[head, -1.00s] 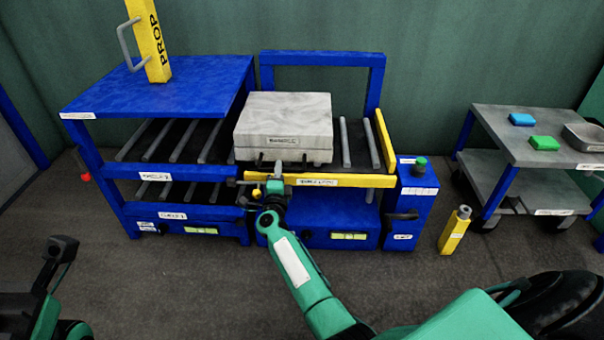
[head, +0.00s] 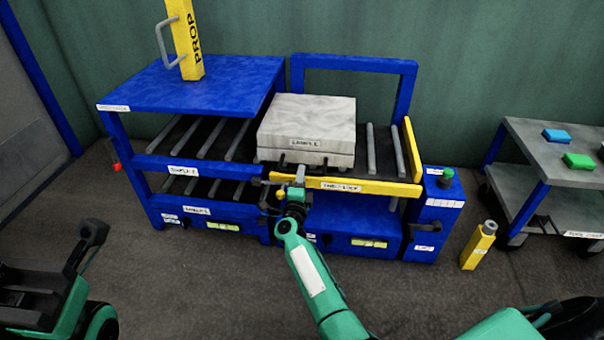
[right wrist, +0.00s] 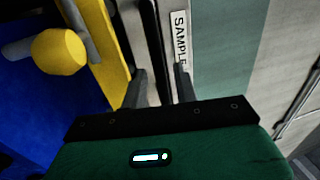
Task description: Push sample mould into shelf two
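The sample mould (head: 307,117), a pale grey block with a label on its front, sits on the black roller bed (head: 383,150) right of the blue shelf rack (head: 190,82). Its left side is at the rack's right side. My right gripper (head: 299,174) is at the mould's lower front edge, above the yellow front rail (head: 372,186). In the right wrist view its fingers (right wrist: 160,88) are apart, beside the SAMPLE label (right wrist: 180,38). The rack has an upper roller shelf (head: 205,137) and a lower one (head: 215,187); their labels are blurred. My left gripper (head: 93,233) is low at left.
A yellow PROP post (head: 188,45) with a grey handle stands on the rack's top. A yellow bottle-like object (head: 479,246) stands on the floor. A grey trolley (head: 550,150) holding blue and green blocks is at right. The floor in front is clear.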

